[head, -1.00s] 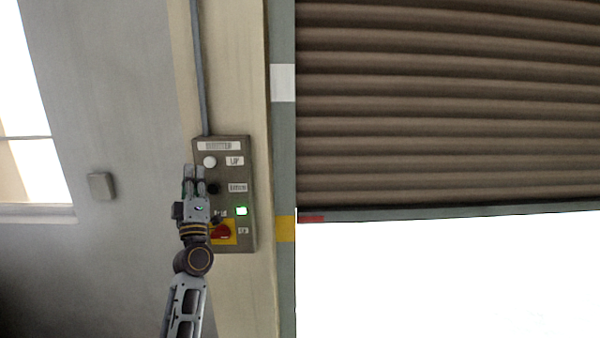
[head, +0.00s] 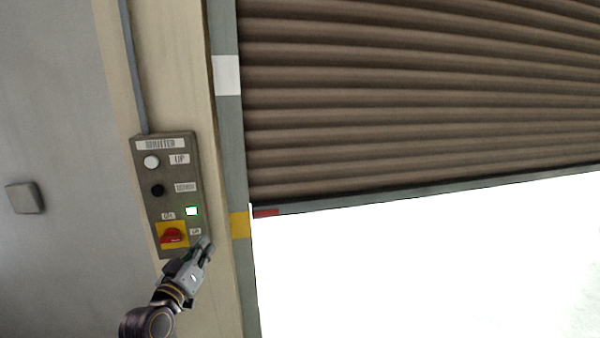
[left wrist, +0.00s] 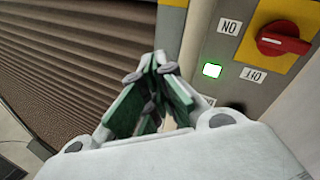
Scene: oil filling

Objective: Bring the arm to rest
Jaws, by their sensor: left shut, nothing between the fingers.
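My left gripper (head: 203,246) is in front of the lower right corner of the shutter control panel (head: 183,237) in the head view. Its fingers are shut with nothing between them; they also show in the left wrist view (left wrist: 155,68). The panel has a white UP button (head: 151,162), a black button (head: 157,190), a lit green lamp (head: 191,211) and a red rotary switch (head: 173,236) on a yellow plate. The red switch (left wrist: 284,39) and green lamp (left wrist: 212,70) also show in the left wrist view. My right gripper is not in view.
A brown roller shutter (head: 420,95) is partly raised, with a bright opening below it. A green-grey door post (head: 230,130) stands between panel and shutter. A small grey box (head: 25,198) is on the wall at left. A conduit (head: 132,65) runs up from the panel.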

